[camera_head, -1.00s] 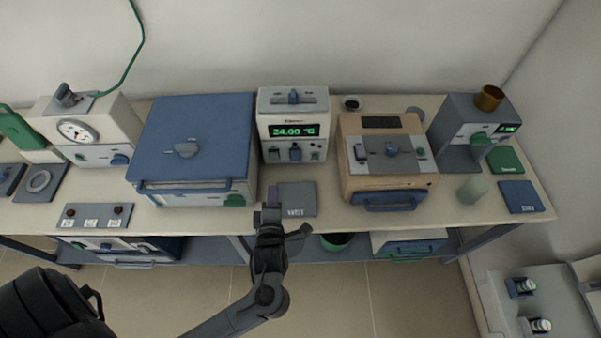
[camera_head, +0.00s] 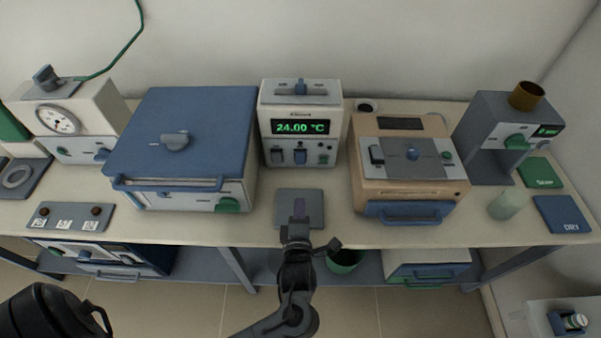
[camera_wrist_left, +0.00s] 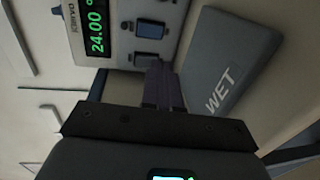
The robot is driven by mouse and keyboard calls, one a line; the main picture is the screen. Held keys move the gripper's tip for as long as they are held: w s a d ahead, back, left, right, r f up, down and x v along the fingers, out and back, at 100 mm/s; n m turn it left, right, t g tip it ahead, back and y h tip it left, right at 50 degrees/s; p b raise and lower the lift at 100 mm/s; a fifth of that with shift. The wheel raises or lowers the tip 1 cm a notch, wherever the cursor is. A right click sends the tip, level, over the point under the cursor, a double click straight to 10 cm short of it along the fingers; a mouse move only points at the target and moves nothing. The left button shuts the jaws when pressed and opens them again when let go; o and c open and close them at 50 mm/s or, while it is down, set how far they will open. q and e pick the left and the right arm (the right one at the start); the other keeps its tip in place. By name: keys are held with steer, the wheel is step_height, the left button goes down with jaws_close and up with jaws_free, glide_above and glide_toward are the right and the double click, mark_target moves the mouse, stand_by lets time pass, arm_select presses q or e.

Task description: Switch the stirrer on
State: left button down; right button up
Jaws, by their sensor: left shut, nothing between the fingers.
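No label naming a stirrer is legible. A white control box (camera_head: 300,125) at the back middle shows a green 24.00 °C display, with blue and grey switches on its front. Its display and switches (camera_wrist_left: 150,29) are also close in the left wrist view. My left gripper (camera_head: 300,210) is shut and empty, over the grey pad in front of this box. In the left wrist view its fingers (camera_wrist_left: 163,85) lie between the box's front and the pad marked WET. Contact with either cannot be told. My right gripper is not in view.
A blue-topped furnace (camera_head: 210,115) stands left of the box, and a wooden-sided one (camera_head: 410,195) right. The grey WET pad (camera_head: 285,222) lies between them. Farther right are a grey stand (camera_head: 485,115), a pale beaker (camera_head: 506,204) and a blue pad (camera_head: 562,214).

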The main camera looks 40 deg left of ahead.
arm_select(q)
steer(key=shift+w, duration=0.1)
steer(key=b, duration=0.2)
glide_toward(301, 164)
steer(key=x, duration=0.5)
steer(key=shift+x, duration=0.9)
steer(key=shift+a+f, duration=0.1)
steer(key=shift+w, duration=0.15)
